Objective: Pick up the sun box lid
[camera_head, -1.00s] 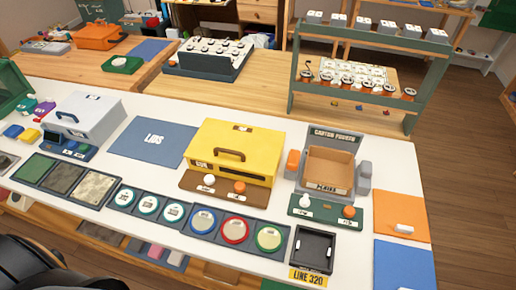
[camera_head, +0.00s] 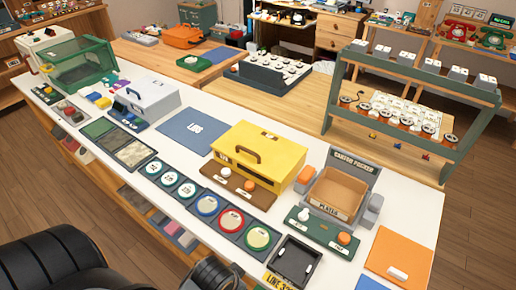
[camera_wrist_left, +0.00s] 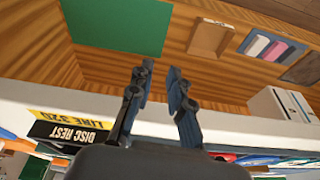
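The yellow box (camera_head: 275,143) stands on the white counter, right of centre in the head view. Its lid (camera_head: 252,140) is on top and carries a brown arched handle (camera_head: 246,152). A small label marks the front, too small to read surely. A blue mat (camera_head: 185,125) marked LIDS lies left of it, bare. My left gripper (camera_wrist_left: 158,95) shows in the left wrist view with its two dark fingers apart and nothing between them. It is near the counter's front edge, away from the yellow box. My right gripper is not in view.
A silver box (camera_head: 148,95) and a green clear-sided case (camera_head: 85,68) stand further left. Coloured round discs (camera_head: 232,222) and a black tray (camera_head: 293,262) line the front. The wrist view shows wooden shelving (camera_wrist_left: 110,65).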

